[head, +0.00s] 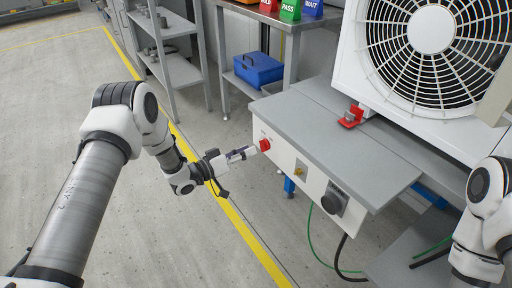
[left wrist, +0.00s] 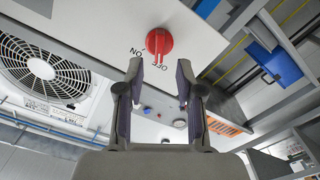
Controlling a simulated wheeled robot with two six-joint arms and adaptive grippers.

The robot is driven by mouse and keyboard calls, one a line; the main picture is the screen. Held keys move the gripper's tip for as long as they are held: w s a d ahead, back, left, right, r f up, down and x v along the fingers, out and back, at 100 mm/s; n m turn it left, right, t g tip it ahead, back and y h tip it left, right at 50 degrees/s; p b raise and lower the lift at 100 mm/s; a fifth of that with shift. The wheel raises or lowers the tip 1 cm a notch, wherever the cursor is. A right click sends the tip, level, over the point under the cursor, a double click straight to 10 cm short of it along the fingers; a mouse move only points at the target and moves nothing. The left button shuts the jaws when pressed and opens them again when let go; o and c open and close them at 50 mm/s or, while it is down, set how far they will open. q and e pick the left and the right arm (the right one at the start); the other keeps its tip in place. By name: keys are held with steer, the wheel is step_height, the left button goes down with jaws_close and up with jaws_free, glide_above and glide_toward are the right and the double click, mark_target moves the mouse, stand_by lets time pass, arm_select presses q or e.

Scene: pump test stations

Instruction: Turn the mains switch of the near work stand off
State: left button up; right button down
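The mains switch is a red rotary knob (head: 265,145) on the left end of the near work stand's white front panel (head: 306,178). In the left wrist view the knob (left wrist: 159,42) sits just beyond my fingertips, with ON and OFF lettering beside it. I cannot tell for certain which mark its handle points to. My left gripper (head: 246,153) is just left of the knob in the head view. In the left wrist view the left gripper (left wrist: 159,74) has its fingers apart with nothing between them. My right gripper is not in view; only part of its arm shows.
The panel also carries a small brass-coloured fitting (head: 300,172) and a dark round socket (head: 334,201). A large white fan unit (head: 424,62) and a red item (head: 351,116) stand on the bench. A blue box (head: 259,70) lies on a shelf behind. The floor at left is clear.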

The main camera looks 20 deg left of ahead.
arm_select(q)
steer(key=v, duration=0.7)
steer(key=shift+s, duration=0.15)
